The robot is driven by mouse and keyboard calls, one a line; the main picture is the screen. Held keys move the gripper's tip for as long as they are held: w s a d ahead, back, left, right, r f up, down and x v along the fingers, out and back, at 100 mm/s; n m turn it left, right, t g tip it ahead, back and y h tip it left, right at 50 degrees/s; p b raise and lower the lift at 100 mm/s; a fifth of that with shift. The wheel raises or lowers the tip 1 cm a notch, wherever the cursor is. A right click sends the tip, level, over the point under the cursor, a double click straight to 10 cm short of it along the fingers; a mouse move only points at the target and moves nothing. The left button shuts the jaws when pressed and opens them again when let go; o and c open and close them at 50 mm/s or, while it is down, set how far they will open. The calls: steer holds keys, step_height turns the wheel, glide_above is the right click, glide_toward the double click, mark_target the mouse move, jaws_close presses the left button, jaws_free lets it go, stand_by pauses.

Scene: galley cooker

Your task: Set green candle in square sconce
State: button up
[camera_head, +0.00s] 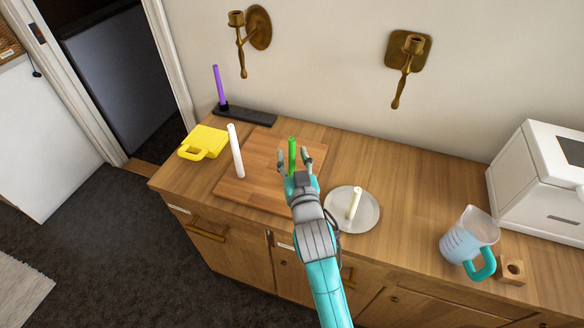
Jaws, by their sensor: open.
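The green candle (292,150) stands upright on the wooden board on the counter. My gripper (295,161) is open, with its fingers on either side of the candle; I cannot tell whether they touch it. The gripper hides the candle's lower part. The square sconce (393,50) is a brass holder on a square plate on the wall, to the right and above. Its cup (413,43) looks empty.
A round sconce (259,27) hangs further left. A white candle (236,152) stands on the board (263,148); a purple candle (219,84) stands in a black holder. A cream candle (354,204) is on a plate (340,210). A jug (465,240), wooden block (513,269) and white appliance (535,185) stand right.

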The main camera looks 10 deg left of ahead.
steer(key=shift+w+a, duration=0.15)
steer(key=shift+w, duration=0.35)
jaws_close()
steer(key=shift+r, duration=0.1)
